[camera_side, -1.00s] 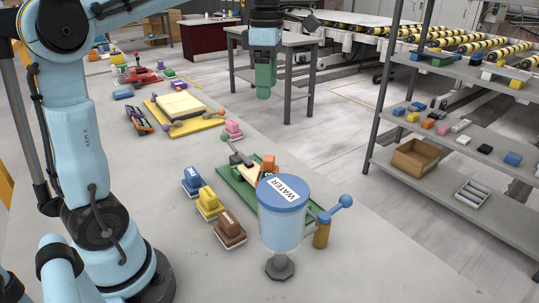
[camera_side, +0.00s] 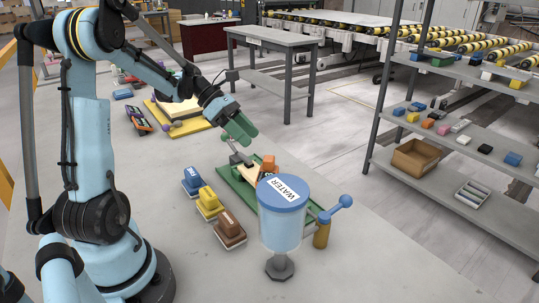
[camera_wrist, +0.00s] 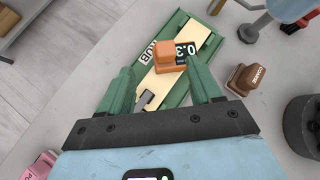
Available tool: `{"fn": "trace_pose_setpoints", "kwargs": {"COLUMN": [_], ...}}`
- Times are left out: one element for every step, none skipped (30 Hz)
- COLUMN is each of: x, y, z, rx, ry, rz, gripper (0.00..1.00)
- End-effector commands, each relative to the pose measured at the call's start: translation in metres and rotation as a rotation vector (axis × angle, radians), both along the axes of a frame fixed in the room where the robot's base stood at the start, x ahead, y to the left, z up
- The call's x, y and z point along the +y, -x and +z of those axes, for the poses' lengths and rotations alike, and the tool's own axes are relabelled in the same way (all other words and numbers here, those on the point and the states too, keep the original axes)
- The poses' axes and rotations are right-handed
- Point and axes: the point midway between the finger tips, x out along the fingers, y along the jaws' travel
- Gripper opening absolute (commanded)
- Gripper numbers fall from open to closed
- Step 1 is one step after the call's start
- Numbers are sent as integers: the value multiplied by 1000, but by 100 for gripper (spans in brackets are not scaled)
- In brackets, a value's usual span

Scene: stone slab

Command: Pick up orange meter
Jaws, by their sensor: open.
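The orange meter (camera_wrist: 174,57) has a dark display reading about 0.3 and rests on a wooden strip on a green tray (camera_wrist: 177,98). In the side view the meter (camera_side: 268,163) shows partly behind the blue-lidded water container. My gripper (camera_side: 245,138) has green fingers and is tilted down, above and to the left of the meter. In the wrist view my gripper (camera_wrist: 163,82) is open and empty, its fingers apart on either side of the wooden strip, with the meter beyond and between the fingertips.
The water container (camera_side: 283,225) stands in front of the tray. Blue (camera_side: 191,181), yellow (camera_side: 209,204) and brown (camera_side: 230,229) blocks stand in a row left of it. A pink block (camera_wrist: 43,163) is at the wrist view's lower left. The slab's front right is clear.

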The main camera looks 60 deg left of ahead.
Motion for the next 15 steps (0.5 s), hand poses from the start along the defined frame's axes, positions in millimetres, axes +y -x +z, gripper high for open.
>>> {"fn": "trace_pose_setpoints", "kwargs": {"x": [7, 9, 12, 13, 14, 15, 16, 16, 16, 16, 16, 15, 14, 12, 9], "y": [9, 14, 21, 25, 30, 35, 38, 41, 45, 47, 48, 49, 48, 47, 44], "z": [-7, -10, -12, -13, -14, -15, -15, -15, -15, -15, -15, -15, -15, -16, -18], "rx": [-65, -107, -160, -196, -233, -274, -302, -327, -354, -369, -382, -394, -400, -403, -405], "ry": [36, 55, 77, 91, 102, 115, 122, 128, 133, 136, 139, 142, 142, 143, 143], "rz": [22, 29, 38, 46, 52, 59, 63, 68, 72, 75, 77, 78, 78, 77, 76], "gripper": [64, 64, 64, 64, 64, 64, 64, 64, 64, 64, 64, 64, 64, 64, 64]}}
